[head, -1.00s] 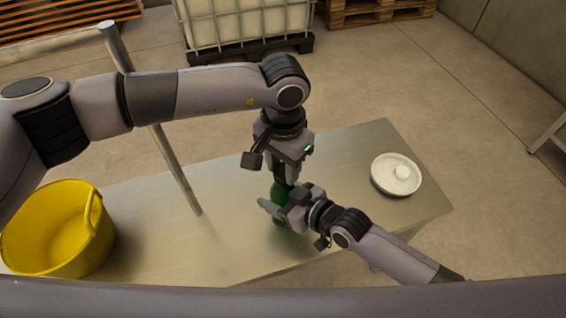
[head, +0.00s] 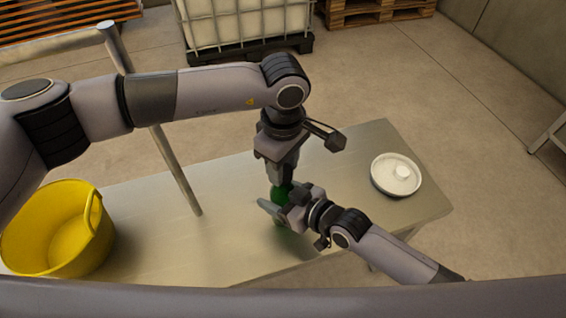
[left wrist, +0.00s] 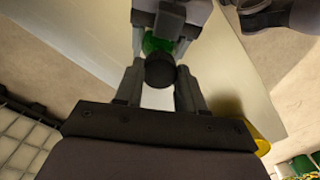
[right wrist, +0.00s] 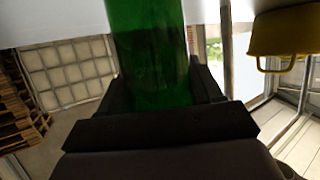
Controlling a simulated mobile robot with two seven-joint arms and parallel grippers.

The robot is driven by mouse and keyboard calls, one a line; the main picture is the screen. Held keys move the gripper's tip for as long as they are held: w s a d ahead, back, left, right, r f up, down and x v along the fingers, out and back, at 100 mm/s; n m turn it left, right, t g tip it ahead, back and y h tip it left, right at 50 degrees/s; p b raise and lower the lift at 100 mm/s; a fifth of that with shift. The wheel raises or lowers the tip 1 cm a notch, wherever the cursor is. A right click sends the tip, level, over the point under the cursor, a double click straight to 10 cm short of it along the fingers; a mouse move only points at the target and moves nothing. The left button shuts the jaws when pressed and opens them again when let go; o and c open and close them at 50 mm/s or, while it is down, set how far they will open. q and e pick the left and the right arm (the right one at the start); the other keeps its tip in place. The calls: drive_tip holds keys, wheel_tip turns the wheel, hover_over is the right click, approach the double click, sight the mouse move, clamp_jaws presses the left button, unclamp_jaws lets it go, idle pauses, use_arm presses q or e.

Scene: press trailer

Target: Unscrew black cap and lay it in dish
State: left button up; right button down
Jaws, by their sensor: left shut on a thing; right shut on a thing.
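A green bottle (head: 282,192) stands on the metal table. My right gripper (head: 279,207) is shut around it from the side. In the right wrist view the green glass (right wrist: 150,55) fills the space between the fingers. My left gripper (head: 282,180) points down over the bottle's top, shut on the black cap. The left wrist view shows the black cap (left wrist: 160,70) between the fingertips, with green glass (left wrist: 155,42) beyond it. Whether the cap is still on the neck I cannot tell. A round white dish (head: 380,188) with a small white round thing in it sits at the table's right.
A yellow bucket (head: 55,235) stands at the table's left. The table top (head: 340,170) is clear between the bottle and the dish. A caged white tank (head: 245,22) stands on the floor behind.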

use_arm(q)
drive_tip(key=n, duration=0.4)
drive_tip(key=shift+n, duration=0.4)
drive_tip(key=n, duration=0.4)
drive_tip(key=shift+n, duration=0.4)
drive_tip(key=n, duration=0.4)
drive_tip(key=shift+n, duration=0.4)
drive_tip(key=n, duration=1)
drive_tip(key=shift+n, duration=0.4)
drive_tip(key=n, duration=0.4)
drive_tip(key=shift+n, duration=0.4)
drive_tip(key=n, duration=0.3)
drive_tip(key=shift+r+n, duration=0.1)
drive_tip(key=shift+n, duration=0.2)
